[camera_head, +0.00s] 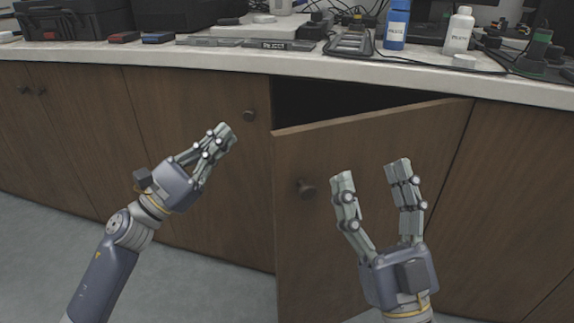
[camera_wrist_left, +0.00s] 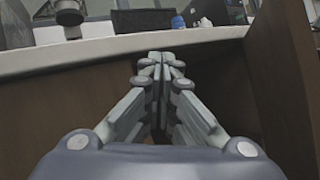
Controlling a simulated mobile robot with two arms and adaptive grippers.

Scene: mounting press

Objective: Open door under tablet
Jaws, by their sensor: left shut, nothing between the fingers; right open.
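The brown cabinet door (camera_head: 360,185) stands partly open below the counter, with its free left edge swung outward and a dark gap behind its top. Its round knob (camera_head: 305,188) is on the left part of its face. The tablet (camera_head: 350,43) appears to be the dark framed device on the counter above. My left gripper (camera_head: 222,134) is shut and empty, left of the open door's edge; its closed fingers also show in the left wrist view (camera_wrist_left: 160,60). My right gripper (camera_head: 371,172) is open in front of the door face, right of the knob, with nothing between its fingers.
The pale counter edge (camera_head: 200,56) runs above the cabinets. A closed door with a knob (camera_head: 249,115) is left of the opening. A blue bottle (camera_head: 396,25) and a white bottle (camera_head: 459,30) stand on the counter. The grey floor (camera_head: 190,285) is clear at lower left.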

